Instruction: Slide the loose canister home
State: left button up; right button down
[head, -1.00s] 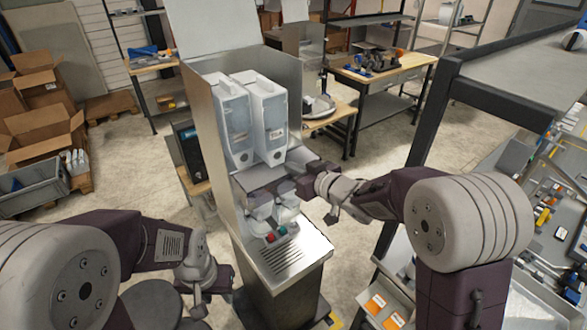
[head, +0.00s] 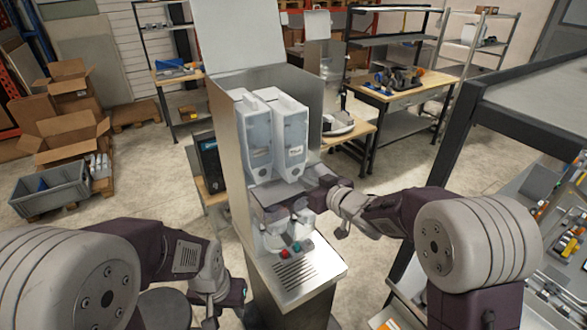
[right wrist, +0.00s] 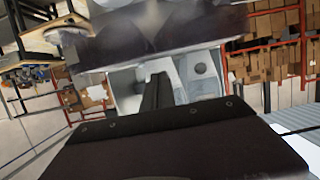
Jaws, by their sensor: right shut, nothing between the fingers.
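Two white canisters with translucent grey front windows stand side by side in a metal dispenser (head: 223,165), a left canister (head: 255,138) and a right canister (head: 291,140) with a small label. Which one is loose is not clear in this view. My right gripper (head: 290,200) is in front of the dispenser, just below the canisters; its fingers are shut and empty. In the right wrist view its dark fingers (right wrist: 158,92) point at pale parts of the dispenser. Any contact is hidden. My left gripper (head: 236,292) hangs low, left of the dispenser; its jaws are too small to judge.
A dark-framed table (head: 540,100) stands at the right. A grey bin (head: 50,190) and cardboard boxes (head: 75,145) are at the far left.

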aim_at(296, 170)
jog(key=shift+w+a+p, duration=0.35)
jog(key=shift+w+a, duration=0.35)
jog(key=shift+w, duration=0.25)
jog(key=shift+w+a+p, duration=0.3)
jog(key=shift+w+a, duration=0.4)
jog(key=shift+w, duration=0.25)
jog(key=shift+w+a+p, duration=0.4)
jog(key=shift+w+a, duration=0.25)
jog(key=shift+w, duration=0.2)
